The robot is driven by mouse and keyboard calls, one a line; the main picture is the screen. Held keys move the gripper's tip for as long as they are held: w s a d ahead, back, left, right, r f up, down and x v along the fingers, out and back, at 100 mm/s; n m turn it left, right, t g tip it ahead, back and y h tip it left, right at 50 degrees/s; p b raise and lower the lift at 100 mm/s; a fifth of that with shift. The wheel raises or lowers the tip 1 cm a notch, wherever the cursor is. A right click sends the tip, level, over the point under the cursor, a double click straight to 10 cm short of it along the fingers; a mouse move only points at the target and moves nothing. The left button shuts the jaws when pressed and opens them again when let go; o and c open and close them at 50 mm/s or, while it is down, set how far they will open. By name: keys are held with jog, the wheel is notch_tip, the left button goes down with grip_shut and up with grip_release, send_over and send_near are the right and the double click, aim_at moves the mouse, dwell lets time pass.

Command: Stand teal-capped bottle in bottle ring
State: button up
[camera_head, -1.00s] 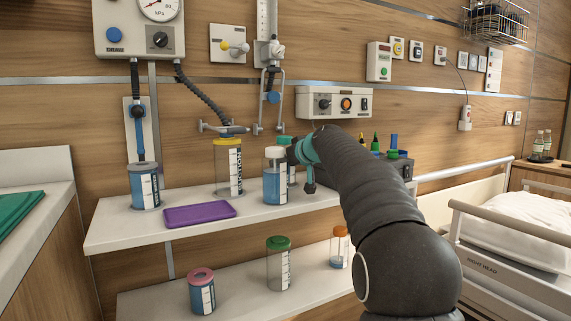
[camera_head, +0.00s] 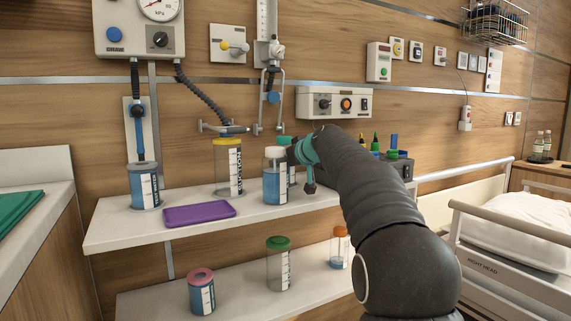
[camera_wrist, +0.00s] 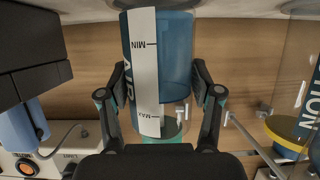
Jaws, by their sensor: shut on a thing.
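The teal-capped bottle (camera_head: 283,141) is on the upper shelf in the head view, mostly hidden behind a white-capped bottle. In the wrist view the bottle (camera_wrist: 170,65) fills the middle, upside down in the picture, with blue liquid, a white MIN/MAX label and its teal cap at the lower edge. My gripper (camera_wrist: 160,100) is shut on it, one finger on each side. In the head view my gripper (camera_head: 302,160) reaches in from the right. I cannot tell whether the bottle's base touches the shelf. I cannot clearly make out the bottle ring.
The white-capped bottle (camera_head: 275,185) stands close in front. A yellow-capped jar (camera_head: 228,168), purple tray (camera_head: 199,214) and blue-filled jar (camera_head: 144,186) are further left on the upper shelf (camera_head: 120,230). A dark box (camera_head: 398,172) is at right. The lower shelf holds several containers.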

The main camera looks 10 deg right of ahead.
aim_at(285, 137)
jog(key=shift+f+b, duration=0.45)
jog(key=shift+b, duration=0.45)
dwell(2.1)
jog(key=o, duration=1.5)
notch_tip(285, 137, up, 9)
jog(key=shift+w+f, duration=0.1)
jog(key=shift+r, duration=0.6)
jog(key=shift+s, duration=0.2)
